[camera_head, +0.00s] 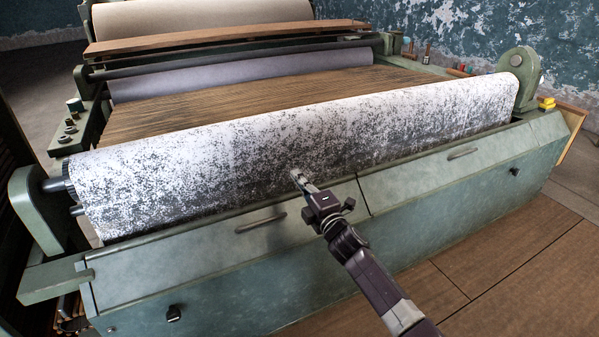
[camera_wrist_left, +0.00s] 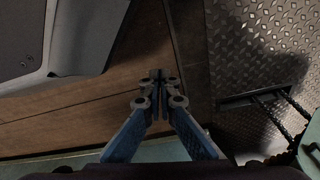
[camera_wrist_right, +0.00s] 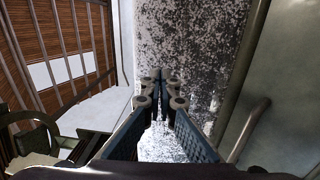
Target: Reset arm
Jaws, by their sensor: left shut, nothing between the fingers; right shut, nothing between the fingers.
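My right gripper (camera_head: 297,176) reaches in from the bottom of the head view, in front of the speckled roll of the green machine. In the right wrist view my right gripper (camera_wrist_right: 162,78) is shut and empty, with the speckled cloth (camera_wrist_right: 175,40) behind its fingertips. I cannot tell whether the tips touch the cloth. My left gripper does not show in the head view. In the left wrist view my left gripper (camera_wrist_left: 160,80) is shut and empty, pointing toward brown floor boards.
The large green machine (camera_head: 430,190) fills the head view, with a speckled roll (camera_head: 400,125) along its front and two handles on the front panel. Small yellow items (camera_head: 546,103) sit at its right end. Brown floor (camera_head: 520,260) is clear at lower right. A metal tread plate (camera_wrist_left: 260,50) shows in the left wrist view.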

